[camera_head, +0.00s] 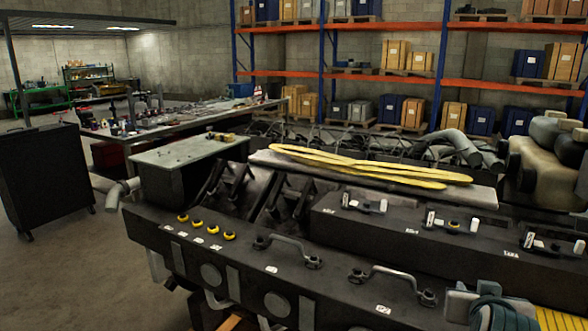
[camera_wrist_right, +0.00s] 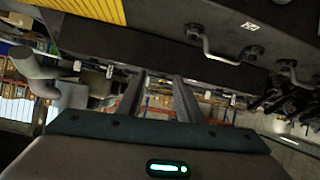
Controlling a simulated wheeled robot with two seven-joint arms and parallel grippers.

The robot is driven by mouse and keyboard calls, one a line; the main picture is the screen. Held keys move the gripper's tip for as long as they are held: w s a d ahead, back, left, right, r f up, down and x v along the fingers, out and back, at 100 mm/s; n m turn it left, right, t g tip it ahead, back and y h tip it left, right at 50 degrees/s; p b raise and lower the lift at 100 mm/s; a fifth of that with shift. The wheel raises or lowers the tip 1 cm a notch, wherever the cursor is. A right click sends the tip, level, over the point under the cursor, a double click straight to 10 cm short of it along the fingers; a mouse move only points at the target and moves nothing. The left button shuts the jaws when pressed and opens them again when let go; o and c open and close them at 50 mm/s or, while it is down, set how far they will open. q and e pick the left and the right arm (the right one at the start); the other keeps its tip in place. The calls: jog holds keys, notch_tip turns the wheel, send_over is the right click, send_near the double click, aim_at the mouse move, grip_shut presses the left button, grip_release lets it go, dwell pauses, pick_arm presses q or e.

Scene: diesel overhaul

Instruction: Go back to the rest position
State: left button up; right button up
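My right gripper (camera_wrist_right: 161,78) shows in its wrist view with two dark fingers apart and nothing between them. In the head view, a teal and grey part at the lower right edge seems to be this gripper (camera_head: 492,310), close to the engine's near right side. Its fingers are not clear there. My left gripper is not in the head view. The long black engine (camera_head: 330,285) fills the foreground, with grey handles (camera_head: 390,284) on its near side. A handle also shows in the right wrist view (camera_wrist_right: 212,48).
Yellow ribbed covering (camera_head: 560,319) lies at the lower right. Yellow straps (camera_head: 350,165) lie on a light slab behind the engine covers. A black cabinet (camera_head: 45,175) stands left, a workbench (camera_head: 160,122) behind. Racks with boxes line the back wall. Floor at left is clear.

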jog(key=s+a+f+n+g+y, duration=0.1)
jog(key=s+a+f+n, duration=0.2)
jog(key=f, duration=0.5)
jog(key=s+a+f+g+y, duration=0.1)
jog(key=s+a+f, duration=0.1)
jog(key=s+f, duration=0.4)
jog(key=s+a+f+n+g+y, duration=0.1)
jog(key=s+a+f+n+y, duration=0.15)
jog(key=f, duration=0.65)
jog(key=s+a+f+n+g+y, duration=0.1)
jog(key=s+a+f+g, duration=0.1)
jog(key=s+a+f, duration=0.5)
jog(key=s+a+f+g+y, duration=0.1)
jog(key=s+f+g, duration=0.35)
jog(key=s, duration=0.75)
notch_tip(320, 180, down, 30)
jog(key=s, duration=0.1)
jog(key=s+d+f, duration=0.3)
jog(key=s+f, duration=1.4)
jog(key=s, duration=0.1)
jog(key=shift+f+g+b, duration=0.15)
jog(key=shift+g+b, duration=0.2)
jog(key=shift+b, duration=0.05)
jog(key=shift+n, duration=0.25)
